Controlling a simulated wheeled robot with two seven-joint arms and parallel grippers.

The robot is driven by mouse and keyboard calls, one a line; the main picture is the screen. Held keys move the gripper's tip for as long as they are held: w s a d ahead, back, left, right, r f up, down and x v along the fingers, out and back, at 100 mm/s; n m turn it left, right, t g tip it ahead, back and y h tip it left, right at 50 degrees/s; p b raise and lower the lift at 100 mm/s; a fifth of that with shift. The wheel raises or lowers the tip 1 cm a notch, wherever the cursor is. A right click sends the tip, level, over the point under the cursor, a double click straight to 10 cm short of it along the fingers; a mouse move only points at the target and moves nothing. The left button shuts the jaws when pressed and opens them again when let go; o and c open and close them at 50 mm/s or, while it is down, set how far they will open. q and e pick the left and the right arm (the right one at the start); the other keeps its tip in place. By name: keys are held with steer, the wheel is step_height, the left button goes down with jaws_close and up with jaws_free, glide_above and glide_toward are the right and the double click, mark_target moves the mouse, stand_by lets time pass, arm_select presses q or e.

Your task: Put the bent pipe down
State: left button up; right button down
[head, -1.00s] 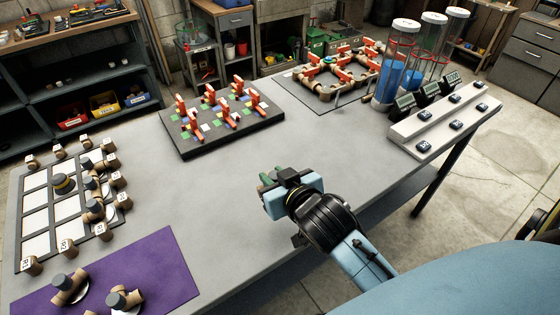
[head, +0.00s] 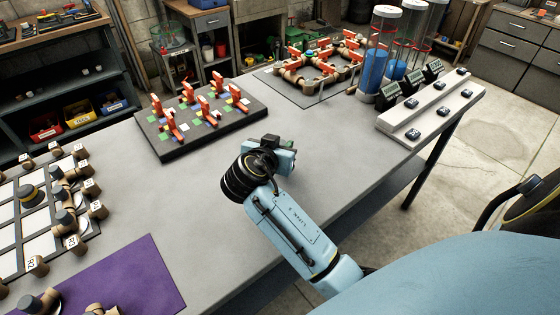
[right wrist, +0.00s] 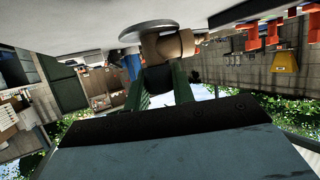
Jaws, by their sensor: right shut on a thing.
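The bent pipe (right wrist: 170,46) is brown with a grey round disc (right wrist: 146,30) at one end, seen in the right wrist view between my green fingertips. My right gripper (right wrist: 163,80) is shut on it. The wrist picture has the table at its top, and the disc is close to the grey tabletop (right wrist: 85,18); I cannot tell whether they touch. In the head view my right gripper (head: 284,145) is over the middle of the table, and its wrist hides the pipe. My left gripper is not in view.
A dark board with orange clamps (head: 200,115) stands beyond and left of my gripper. A pipe loop rig (head: 320,65), blue-liquid tubes (head: 374,68) and a white button ledge (head: 432,110) are at the right. A purple mat (head: 135,280) and white-tiled tray (head: 40,245) lie left.

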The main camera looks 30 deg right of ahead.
step_height(320, 180, down, 4)
steer(key=shift+b, duration=0.3)
steer(key=shift+f, duration=0.3)
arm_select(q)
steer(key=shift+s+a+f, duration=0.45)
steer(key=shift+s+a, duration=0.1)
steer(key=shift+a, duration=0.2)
arm_select(e)
steer(key=c, duration=1.2)
jaws_free()
steer(key=shift+r, duration=0.1)
